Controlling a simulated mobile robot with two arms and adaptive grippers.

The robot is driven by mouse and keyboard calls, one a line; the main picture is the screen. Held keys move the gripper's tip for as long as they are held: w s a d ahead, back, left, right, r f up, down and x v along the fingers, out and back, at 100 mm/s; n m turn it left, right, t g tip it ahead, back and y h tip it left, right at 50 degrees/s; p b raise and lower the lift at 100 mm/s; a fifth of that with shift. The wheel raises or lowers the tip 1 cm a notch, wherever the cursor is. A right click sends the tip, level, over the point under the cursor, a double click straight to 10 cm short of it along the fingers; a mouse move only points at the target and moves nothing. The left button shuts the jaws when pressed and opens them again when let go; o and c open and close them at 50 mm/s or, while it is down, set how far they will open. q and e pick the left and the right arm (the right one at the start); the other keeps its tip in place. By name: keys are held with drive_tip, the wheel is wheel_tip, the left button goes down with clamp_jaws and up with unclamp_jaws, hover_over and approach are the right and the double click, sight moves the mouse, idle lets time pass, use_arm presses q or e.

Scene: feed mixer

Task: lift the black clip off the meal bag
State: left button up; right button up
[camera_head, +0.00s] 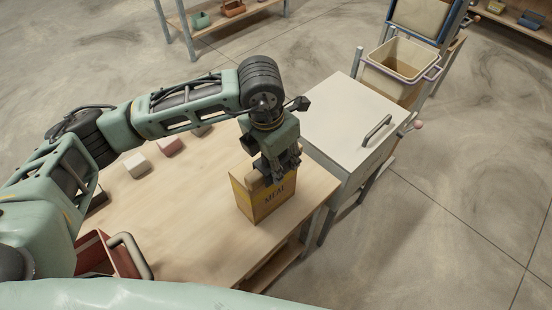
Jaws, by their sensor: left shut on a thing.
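The yellow-brown meal bag (264,205), with MEAL printed on its front, stands upright on the wooden table near its right edge. My left gripper (281,173) points down at the top of the bag and is shut there on the black clip. The fingers cover most of the clip, so its outline is hard to make out against them. I cannot tell whether the clip still touches the bag. My right gripper is not in view.
Pale and pink blocks (168,146) lie at the table's back left. A red container with a grey handle (107,257) is at the front left. A white-topped cabinet (345,112) stands right of the table, with a cream bin (402,60) behind it. Table left of the bag is clear.

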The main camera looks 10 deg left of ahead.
use_arm(q)
drive_tip(key=shift+w+r+b, duration=0.1)
drive_tip(key=shift+r+b, duration=0.3)
drive_tip(key=shift+r, duration=0.15)
wheel_tip(320, 180, up, 2)
drive_tip(key=shift+r+b, duration=0.25)
drive_tip(key=shift+b, duration=0.5)
drive_tip(key=s+a+r, duration=0.7)
drive_tip(key=s+r, duration=0.2)
drive_tip(key=r, duration=0.3)
drive_tip(key=shift+a+r+b, duration=0.15)
drive_tip(key=shift+a+b, duration=0.15)
drive_tip(key=shift+b, duration=0.15)
